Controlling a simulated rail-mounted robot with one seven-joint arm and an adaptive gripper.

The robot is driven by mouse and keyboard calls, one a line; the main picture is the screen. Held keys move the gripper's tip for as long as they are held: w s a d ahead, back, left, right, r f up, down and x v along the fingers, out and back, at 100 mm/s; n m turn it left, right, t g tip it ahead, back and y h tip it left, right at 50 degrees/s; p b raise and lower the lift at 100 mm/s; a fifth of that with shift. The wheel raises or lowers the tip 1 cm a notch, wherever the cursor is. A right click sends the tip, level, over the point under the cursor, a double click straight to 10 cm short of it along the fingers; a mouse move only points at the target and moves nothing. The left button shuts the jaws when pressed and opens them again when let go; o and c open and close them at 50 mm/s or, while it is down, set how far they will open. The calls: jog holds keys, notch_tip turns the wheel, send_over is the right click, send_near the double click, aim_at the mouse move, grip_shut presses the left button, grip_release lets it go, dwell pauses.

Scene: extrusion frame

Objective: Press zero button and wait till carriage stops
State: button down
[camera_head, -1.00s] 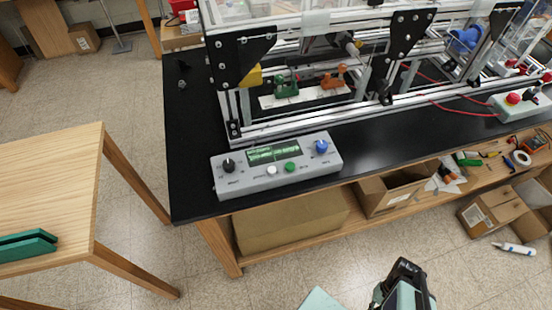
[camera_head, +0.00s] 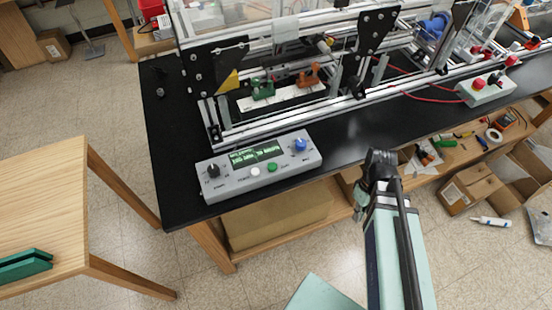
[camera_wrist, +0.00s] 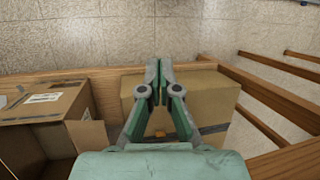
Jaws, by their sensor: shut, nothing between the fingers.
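The grey control box (camera_head: 262,166) lies on the black tabletop near its front edge in the head view. It has a lit green display (camera_head: 256,152), a black knob, a white button (camera_head: 255,171), a green button (camera_head: 272,167) and a blue knob. The button labels are too small to read. The extrusion frame (camera_head: 300,117) stands behind it, with green and orange parts inside; I cannot tell which part is the carriage. My gripper (camera_wrist: 160,70) is shut and empty in the wrist view, above a closed cardboard box. It is apart from the control box.
The closed cardboard box (camera_wrist: 195,95) and an open box (camera_wrist: 40,105) sit on the wooden lower shelf. A red-button box (camera_head: 487,90) stands at right on the black tabletop (camera_head: 180,190). A wooden table (camera_head: 40,205) stands at left. Floor shows between the tables.

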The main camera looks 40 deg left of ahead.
jog(key=a+r+n+p, duration=0.1)
jog(key=a+r+n, duration=0.1)
jog(key=a+r, duration=0.3)
jog(key=a+r+n+p, duration=0.1)
jog(key=a+r+n, duration=0.1)
jog(key=r, duration=0.5)
notch_tip(320, 180, up, 23)
jog(key=n+t+y+b, duration=0.15)
jog(key=n+t, duration=0.25)
jog(key=n, duration=0.9)
send_over(258, 170)
jog(key=shift+r, duration=0.1)
notch_tip(258, 170, down, 14)
jog(key=p, duration=0.3)
